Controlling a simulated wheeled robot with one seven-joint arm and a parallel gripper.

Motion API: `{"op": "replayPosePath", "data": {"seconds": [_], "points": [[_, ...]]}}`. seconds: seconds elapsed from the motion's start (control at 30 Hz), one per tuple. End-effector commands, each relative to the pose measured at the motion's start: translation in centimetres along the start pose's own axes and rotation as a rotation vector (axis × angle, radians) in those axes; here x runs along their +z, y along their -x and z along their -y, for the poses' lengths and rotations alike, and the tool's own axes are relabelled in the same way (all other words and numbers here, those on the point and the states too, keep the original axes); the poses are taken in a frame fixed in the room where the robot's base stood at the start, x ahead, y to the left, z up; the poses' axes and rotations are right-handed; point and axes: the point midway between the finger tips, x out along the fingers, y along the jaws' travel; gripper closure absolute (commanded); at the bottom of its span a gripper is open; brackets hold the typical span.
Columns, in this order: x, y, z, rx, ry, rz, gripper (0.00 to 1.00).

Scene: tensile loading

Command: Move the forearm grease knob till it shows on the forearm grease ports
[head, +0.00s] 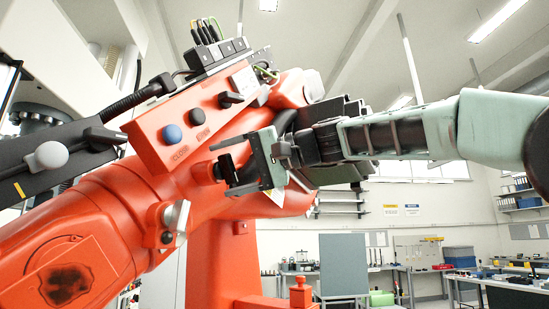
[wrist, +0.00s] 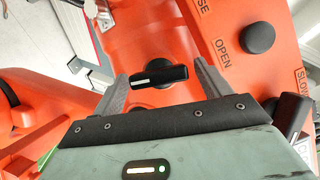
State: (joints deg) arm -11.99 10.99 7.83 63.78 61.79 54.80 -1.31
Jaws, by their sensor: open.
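A black bar-shaped knob (wrist: 160,77) with a white mark sits on the orange arm-like machine (head: 100,240). In the wrist view the bar lies nearly level, its white mark toward the left. No label of its own is readable, so I cannot confirm it is the forearm grease knob or read its setting. It also shows in the head view (head: 222,168), partly hidden by my gripper. My gripper (head: 250,168) is open; in the wrist view its two grey fingers (wrist: 161,88) stand left and right of the knob, with gaps visible at both sides.
A black button (wrist: 260,38) marked OPEN and another black knob (wrist: 292,118) near SLOW sit to the right in the wrist view. The head view shows a blue button (head: 172,133) and a grey ball-ended lever (head: 52,154). Workbenches stand far behind.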

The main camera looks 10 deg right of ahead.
Motion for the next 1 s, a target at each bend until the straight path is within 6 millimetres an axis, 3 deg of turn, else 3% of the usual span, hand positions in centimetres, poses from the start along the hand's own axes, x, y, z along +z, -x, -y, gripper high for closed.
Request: {"op": "replayPosePath", "data": {"seconds": [0.17, 0.7, 1.0], "points": [[0.0, 2.0, -0.2, 0.0, 0.002, -0.006, 0.24], [0.0, 14.0, -0.2, 0.002, 0.001, -0.006, 0.24], [0.0, 17.1, -0.1, 0.001, 0.0, -0.002, 0.24]]}}
